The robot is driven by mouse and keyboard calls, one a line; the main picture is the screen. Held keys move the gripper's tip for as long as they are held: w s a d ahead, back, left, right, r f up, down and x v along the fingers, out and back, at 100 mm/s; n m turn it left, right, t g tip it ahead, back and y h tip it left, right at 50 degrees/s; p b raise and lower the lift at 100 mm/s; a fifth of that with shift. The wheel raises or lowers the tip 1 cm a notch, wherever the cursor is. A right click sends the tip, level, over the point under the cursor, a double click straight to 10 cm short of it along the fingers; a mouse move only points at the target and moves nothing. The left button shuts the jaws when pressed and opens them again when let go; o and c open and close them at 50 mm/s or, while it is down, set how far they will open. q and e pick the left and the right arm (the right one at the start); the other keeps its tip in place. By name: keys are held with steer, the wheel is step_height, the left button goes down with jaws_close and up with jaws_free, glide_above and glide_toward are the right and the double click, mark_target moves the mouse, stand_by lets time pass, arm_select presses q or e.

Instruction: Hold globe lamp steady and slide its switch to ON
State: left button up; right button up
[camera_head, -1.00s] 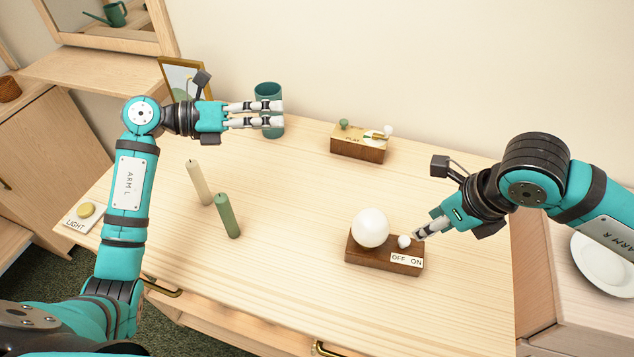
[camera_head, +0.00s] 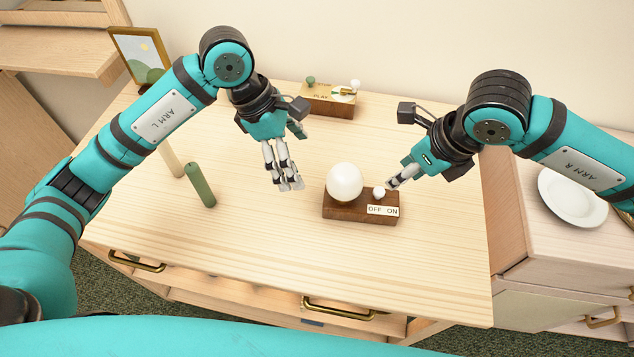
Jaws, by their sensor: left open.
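The globe lamp (camera_head: 345,184) is a white ball on a dark wooden base (camera_head: 346,211), upright on the table. Its switch (camera_head: 379,192) is a small white knob on the base, right of the globe, above a label reading OFF on the left and ON on the right. The knob appears over the OFF side. My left gripper (camera_head: 288,187) is open and empty, pointing down left of the lamp and apart from it. My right gripper (camera_head: 393,185) has its fingertips close to the right of the knob; I cannot tell if they touch it.
A wooden PLAY box (camera_head: 328,104) stands at the back of the table (camera_head: 270,260). A green candle (camera_head: 200,185) and a cream candle (camera_head: 171,158) stand left. A picture frame (camera_head: 139,55) is behind my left arm. A plate (camera_head: 573,196) lies on the right cabinet. The front table area is clear.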

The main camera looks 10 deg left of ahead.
arm_select(q)
steer(key=x, duration=1.4)
steer(key=shift+d+f, duration=0.15)
steer(key=shift+d, duration=0.05)
